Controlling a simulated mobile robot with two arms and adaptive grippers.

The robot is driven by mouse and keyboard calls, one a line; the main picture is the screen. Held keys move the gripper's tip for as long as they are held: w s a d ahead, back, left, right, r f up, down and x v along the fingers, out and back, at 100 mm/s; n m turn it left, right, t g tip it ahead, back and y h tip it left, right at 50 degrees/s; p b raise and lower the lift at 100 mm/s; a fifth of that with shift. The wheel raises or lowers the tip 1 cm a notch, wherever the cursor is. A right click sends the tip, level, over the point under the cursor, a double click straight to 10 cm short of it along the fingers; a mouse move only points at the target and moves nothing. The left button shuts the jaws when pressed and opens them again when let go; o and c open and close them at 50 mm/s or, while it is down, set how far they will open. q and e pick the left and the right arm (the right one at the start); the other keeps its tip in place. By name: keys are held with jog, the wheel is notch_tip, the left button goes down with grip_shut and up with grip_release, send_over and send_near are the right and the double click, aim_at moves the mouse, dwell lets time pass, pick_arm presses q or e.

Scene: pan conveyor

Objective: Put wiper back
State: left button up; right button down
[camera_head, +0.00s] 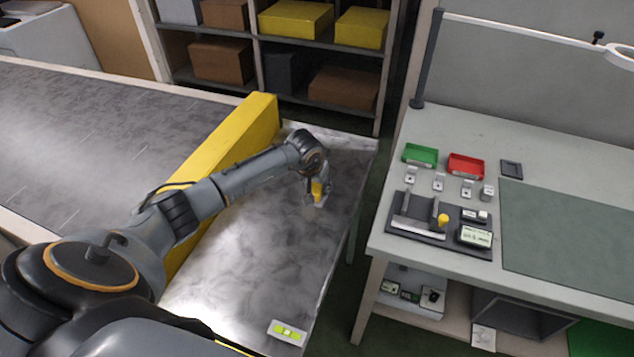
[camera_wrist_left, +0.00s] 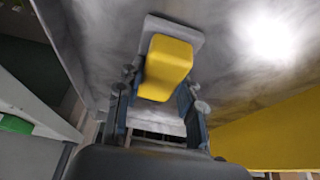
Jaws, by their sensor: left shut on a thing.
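The wiper has a yellow handle and a flat grey base, and shows in the left wrist view (camera_wrist_left: 168,68) between my fingers. My left gripper (camera_wrist_left: 160,103) is shut on the yellow handle. In the head view, my left gripper (camera_head: 319,187) is over the far right part of the bare metal table (camera_head: 260,260). The wiper (camera_head: 319,199) is at or just above its surface; I cannot tell if it touches. My right gripper is not in view.
A yellow barrier (camera_head: 225,145) stands left of the wiper, beside the wide grey surface (camera_head: 80,140). A white block with a yellow-green patch (camera_head: 287,332) lies at the near edge. Across a gap, the workbench (camera_head: 440,130) holds a dark tool tray (camera_head: 415,233), red and green bins.

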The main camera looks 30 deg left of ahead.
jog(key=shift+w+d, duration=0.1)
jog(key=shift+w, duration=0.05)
pick_arm(q)
jog(key=shift+f+b, duration=0.2)
jog(key=shift+b, duration=0.1)
jog(key=o, duration=1)
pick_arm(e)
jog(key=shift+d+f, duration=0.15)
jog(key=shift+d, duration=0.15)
pick_arm(q)
jog(key=shift+r+p, duration=0.25)
jog(key=shift+p, duration=0.05)
jog(key=shift+r, duration=0.25)
jog(key=b+v, duration=0.1)
jog(key=v, duration=1)
jog(key=shift+s+d+r, duration=0.1)
jog(key=shift+s+r, duration=0.05)
jog(key=shift+s, duration=0.05)
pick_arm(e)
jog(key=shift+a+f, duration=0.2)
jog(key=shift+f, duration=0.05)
